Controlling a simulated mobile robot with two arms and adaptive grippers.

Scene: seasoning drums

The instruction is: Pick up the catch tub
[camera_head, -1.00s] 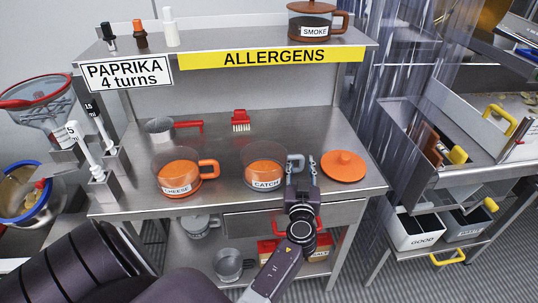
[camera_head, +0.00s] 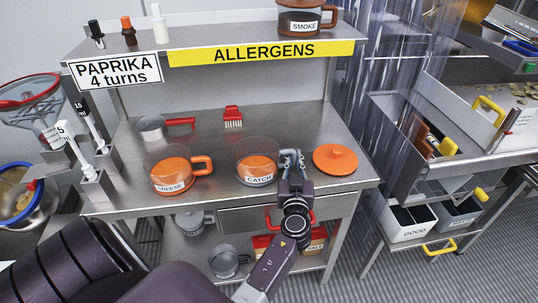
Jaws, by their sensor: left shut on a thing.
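The catch tub (camera_head: 243,160) is a clear tub with orange contents and a white CATCH label. It stands upright on the steel table (camera_head: 222,192), right of the middle. The fingers partly hide the handle. The tub looks to be resting on the table. My right gripper is not in view.
An orange CHEESE tub (camera_head: 165,170) stands to the left. An orange lid (camera_head: 335,158) lies close right of my gripper. The ALLERGENS shelf (camera_head: 262,53) overhangs the back.

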